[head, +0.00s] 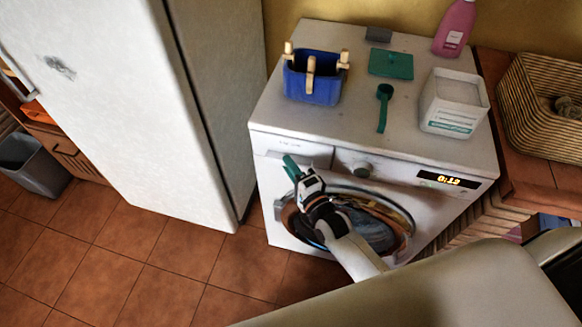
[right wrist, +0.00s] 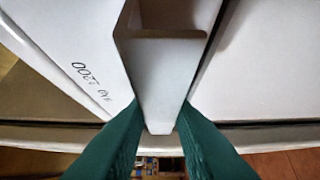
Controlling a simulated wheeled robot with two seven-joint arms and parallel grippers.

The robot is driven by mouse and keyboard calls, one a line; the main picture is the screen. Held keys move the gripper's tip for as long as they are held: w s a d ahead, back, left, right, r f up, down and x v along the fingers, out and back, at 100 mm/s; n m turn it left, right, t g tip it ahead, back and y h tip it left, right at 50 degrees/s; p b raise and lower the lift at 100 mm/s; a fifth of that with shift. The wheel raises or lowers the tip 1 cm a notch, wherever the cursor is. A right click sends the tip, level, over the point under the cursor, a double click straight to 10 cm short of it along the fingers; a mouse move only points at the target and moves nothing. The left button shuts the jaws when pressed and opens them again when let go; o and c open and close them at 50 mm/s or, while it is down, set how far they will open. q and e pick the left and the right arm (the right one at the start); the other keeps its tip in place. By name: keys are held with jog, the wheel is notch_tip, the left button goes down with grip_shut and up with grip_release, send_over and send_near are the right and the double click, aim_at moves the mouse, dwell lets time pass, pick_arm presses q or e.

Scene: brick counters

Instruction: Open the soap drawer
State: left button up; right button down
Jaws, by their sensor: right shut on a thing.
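The white washing machine (head: 450,150) stands in the middle of the head view. Its soap drawer (head: 305,151) is at the upper left of its front panel and looks about flush with it; a small gap is hard to judge. My right gripper (head: 290,166), with teal fingers, is at the drawer front. In the right wrist view, the fingers (right wrist: 160,130) close on both sides of a white hollow piece of the drawer (right wrist: 160,85). My right forearm hides part of the round door (head: 385,215). My left gripper is not in view.
On the machine top stand a blue basket with pegs (head: 312,84), a green scoop (head: 383,105), a white box (head: 455,105) and a pink bottle (head: 456,28). A white fridge (head: 130,100) stands left. A wicker basket (head: 535,110) sits right. Floor lies clear at front left.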

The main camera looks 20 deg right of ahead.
jog(key=shift+s+f, duration=0.1)
jog(key=shift+f, duration=0.05)
jog(key=s+a+p, duration=0.4)
jog(key=s+a, duration=0.5)
jog(key=s, duration=0.5)
jog(key=shift+s+a+f, duration=0.2)
jog(key=shift+s+a, duration=0.1)
jog(key=shift+a, duration=0.05)
jog(key=c, duration=1.3)
grip_release()
jog(key=shift+w+r, duration=0.1)
jog(key=shift+w, duration=0.05)
jog(key=shift+s+d+b, duration=0.25)
jog(key=shift+s+d, duration=0.15)
jog(key=shift+s, duration=1.6)
jog(key=shift+s+d+b, duration=0.25)
jog(key=shift+s+d, duration=0.15)
jog(key=shift+s, duration=1.55)
jog(key=shift+s+d+b, duration=0.25)
jog(key=shift+s+d, duration=0.15)
jog(key=shift+s, duration=1.6)
